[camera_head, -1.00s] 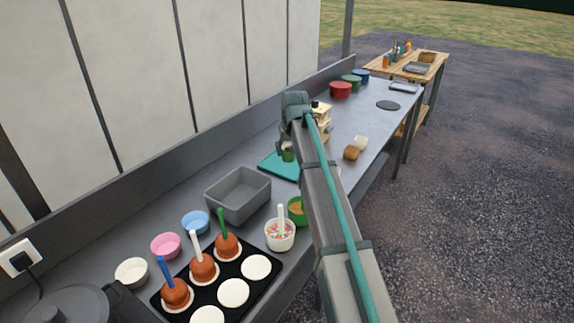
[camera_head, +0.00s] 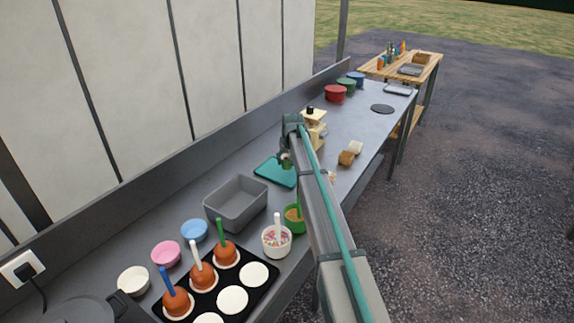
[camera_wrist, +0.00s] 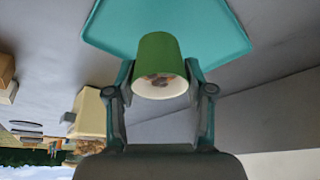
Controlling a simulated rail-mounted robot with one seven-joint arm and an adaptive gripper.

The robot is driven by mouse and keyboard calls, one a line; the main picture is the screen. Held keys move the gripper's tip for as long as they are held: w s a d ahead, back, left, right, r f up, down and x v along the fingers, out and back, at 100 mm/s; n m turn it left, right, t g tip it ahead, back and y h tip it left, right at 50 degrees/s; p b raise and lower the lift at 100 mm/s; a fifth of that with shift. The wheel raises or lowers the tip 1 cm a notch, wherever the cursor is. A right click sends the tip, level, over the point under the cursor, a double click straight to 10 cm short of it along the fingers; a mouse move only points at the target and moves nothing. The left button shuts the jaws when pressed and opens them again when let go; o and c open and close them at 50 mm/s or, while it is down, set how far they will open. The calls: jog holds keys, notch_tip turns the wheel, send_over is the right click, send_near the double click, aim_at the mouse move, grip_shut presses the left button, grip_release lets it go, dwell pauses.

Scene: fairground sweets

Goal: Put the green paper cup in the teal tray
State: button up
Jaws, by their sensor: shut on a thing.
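The green paper cup (camera_wrist: 158,50) is held between the two fingers of my gripper (camera_wrist: 160,82) in the wrist view. Its open mouth faces the camera and shows a white inside with something brown in it. The teal tray (camera_wrist: 218,28) lies beyond the cup in that view, and the cup overlaps its edge. In the head view the teal tray (camera_head: 268,171) lies on the counter, with my gripper (camera_head: 286,160) at its right far part. The cup is mostly hidden there by my arm. I cannot tell its height above the tray.
A grey bin (camera_head: 236,204) stands just nearer than the tray. A wooden stand (camera_head: 314,122) is close behind my gripper. Brown and pale blocks (camera_head: 347,158) lie to the right. Another green container (camera_head: 294,220) stands beside a sprinkle cup (camera_head: 276,240).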

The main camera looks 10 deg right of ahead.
aim_at(287, 165)
jog(key=f+p, duration=0.1)
jog(key=f, duration=0.2)
jog(key=shift+w+p, duration=0.2)
jog(key=shift+p, duration=0.2)
jog(key=shift+f, duration=0.3)
jog(key=shift+f, duration=0.15)
jog(key=o, duration=1.3)
jog(key=shift+c, duration=0.2)
jog(key=shift+r, duration=0.25)
jog(key=b+v, duration=0.3)
jog(key=v, duration=0.9)
